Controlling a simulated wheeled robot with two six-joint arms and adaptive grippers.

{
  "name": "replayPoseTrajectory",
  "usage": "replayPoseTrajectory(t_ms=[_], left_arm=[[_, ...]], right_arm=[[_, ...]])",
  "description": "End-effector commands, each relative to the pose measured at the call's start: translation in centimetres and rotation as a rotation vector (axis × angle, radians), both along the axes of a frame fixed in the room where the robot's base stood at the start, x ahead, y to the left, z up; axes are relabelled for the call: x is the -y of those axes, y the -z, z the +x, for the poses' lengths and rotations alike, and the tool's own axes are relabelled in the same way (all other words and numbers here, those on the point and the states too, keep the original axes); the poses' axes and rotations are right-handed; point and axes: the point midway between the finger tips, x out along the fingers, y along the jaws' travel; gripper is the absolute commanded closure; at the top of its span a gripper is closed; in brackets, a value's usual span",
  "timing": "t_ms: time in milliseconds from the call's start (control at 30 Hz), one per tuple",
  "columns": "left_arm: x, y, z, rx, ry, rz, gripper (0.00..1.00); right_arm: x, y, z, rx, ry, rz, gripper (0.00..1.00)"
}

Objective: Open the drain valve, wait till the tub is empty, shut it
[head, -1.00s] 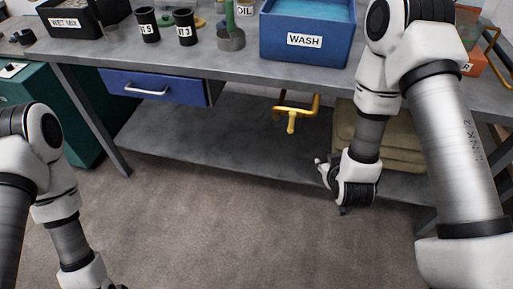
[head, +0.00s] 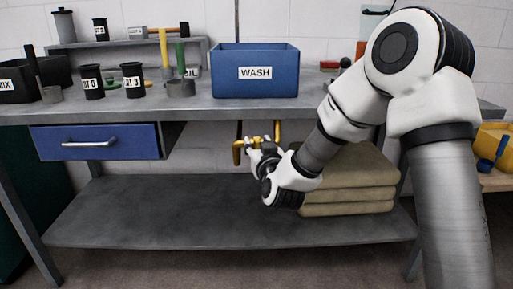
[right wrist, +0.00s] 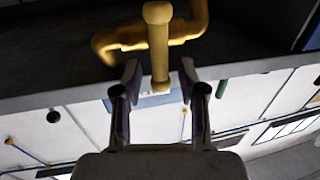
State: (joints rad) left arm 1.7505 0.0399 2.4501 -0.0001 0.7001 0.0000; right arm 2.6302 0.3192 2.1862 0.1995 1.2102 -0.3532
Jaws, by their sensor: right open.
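The blue tub labelled WASH (head: 255,85) stands on the bench; its inside is hidden from this angle. The yellow drain valve (head: 239,151) hangs under the bench, below the tub. In the right wrist view the yellow valve handle (right wrist: 158,50) runs down the middle, its lower end between the fingertips. My right gripper (head: 262,146) is at the valve; it also shows in the right wrist view (right wrist: 158,88). It is open, one finger on each side of the handle, with gaps visible. My left gripper is out of view.
The grey bench (head: 200,108) lies above my right gripper. A blue drawer (head: 95,142) is to the left. Folded tan cloths or sacks (head: 350,190) are stacked on the lower shelf (head: 150,215), close to my right arm. The shelf's left part is clear.

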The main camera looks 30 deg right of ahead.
Motion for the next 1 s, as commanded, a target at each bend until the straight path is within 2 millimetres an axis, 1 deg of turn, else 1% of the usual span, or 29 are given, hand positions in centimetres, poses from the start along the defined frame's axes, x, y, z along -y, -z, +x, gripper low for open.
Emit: replayPoseTrajectory(t_ms=[33, 100, 333, 367, 400, 433, 467, 767, 867, 1000], left_arm=[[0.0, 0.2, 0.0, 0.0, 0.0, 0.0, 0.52], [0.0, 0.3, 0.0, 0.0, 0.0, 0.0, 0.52], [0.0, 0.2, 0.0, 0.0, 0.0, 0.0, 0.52], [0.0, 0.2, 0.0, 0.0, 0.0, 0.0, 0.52], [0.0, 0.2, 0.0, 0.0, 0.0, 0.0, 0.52], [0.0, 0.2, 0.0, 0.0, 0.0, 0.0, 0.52], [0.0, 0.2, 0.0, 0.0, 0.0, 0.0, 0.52], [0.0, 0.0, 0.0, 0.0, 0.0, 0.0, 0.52], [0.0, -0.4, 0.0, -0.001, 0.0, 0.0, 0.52], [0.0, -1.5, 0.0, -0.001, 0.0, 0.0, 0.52]], right_arm=[[0.2, 0.1, 0.6, 0.002, 0.001, -0.001, 0.59], [0.4, 0.1, 1.0, 0.0, 0.0, 0.0, 0.59], [0.4, 0.0, 1.2, 0.0, -0.001, -0.001, 0.59], [0.4, 0.0, 1.2, 0.0, -0.001, -0.001, 0.69], [0.4, 0.0, 1.1, 0.0, -0.001, 0.0, 0.84], [0.4, 0.0, 1.1, 0.0, -0.001, 0.0, 0.94], [0.4, 0.0, 1.1, 0.0, -0.001, 0.0, 1.0], [0.4, -0.1, 1.1, -0.005, -0.001, -0.008, 1.0], [0.3, -0.2, 1.2, -0.015, -0.001, -0.023, 1.0], [0.2, -0.3, 1.2, -0.044, -0.001, -0.067, 1.0]])
